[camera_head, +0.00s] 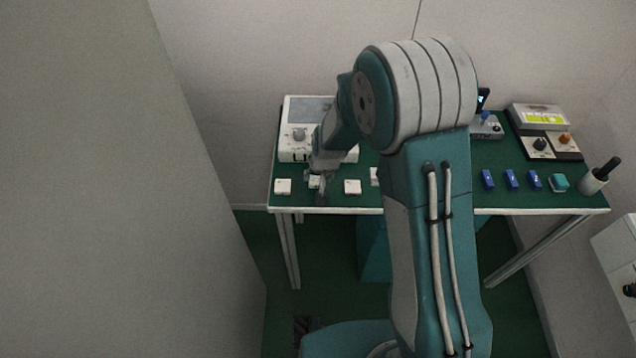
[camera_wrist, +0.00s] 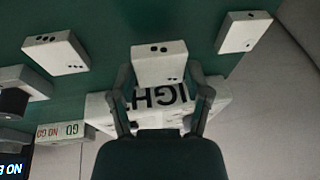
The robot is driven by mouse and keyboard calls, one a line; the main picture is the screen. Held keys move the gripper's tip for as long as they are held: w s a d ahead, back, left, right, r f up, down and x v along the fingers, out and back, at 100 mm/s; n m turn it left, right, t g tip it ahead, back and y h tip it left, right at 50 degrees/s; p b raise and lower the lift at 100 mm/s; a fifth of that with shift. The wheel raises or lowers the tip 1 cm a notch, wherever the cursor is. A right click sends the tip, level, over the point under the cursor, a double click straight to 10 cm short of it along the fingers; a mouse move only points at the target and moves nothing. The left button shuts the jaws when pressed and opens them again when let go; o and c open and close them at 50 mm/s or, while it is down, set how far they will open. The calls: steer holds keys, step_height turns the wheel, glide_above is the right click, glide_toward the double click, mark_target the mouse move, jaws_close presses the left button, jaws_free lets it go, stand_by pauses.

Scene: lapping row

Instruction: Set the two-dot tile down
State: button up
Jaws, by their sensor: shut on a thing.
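The two-dot tile (camera_wrist: 160,62) is a white block with two black dots near one edge, seen between my fingertips in the wrist view. My gripper (camera_wrist: 159,78) is shut on it, one finger on each side. In the head view my gripper (camera_head: 319,184) is over the left part of the green table, and the tile (camera_head: 314,181) is partly hidden by it. Whether the tile touches the table or hangs just above it, I cannot tell.
Other white tiles stand on both sides, left (camera_head: 283,186) and right (camera_head: 352,186) in the head view. A white instrument (camera_head: 297,151) stands behind. Several blue blocks (camera_head: 511,180) lie right on the table (camera_head: 450,211). My arm hides the middle.

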mark_target(319, 181)
step_height(319, 181, down, 3)
steer(key=shift+r, duration=0.1)
steer(key=o, duration=1.2)
steer(key=shift+s, duration=0.1)
steer(key=v, duration=1.2)
steer(key=shift+r, duration=0.1)
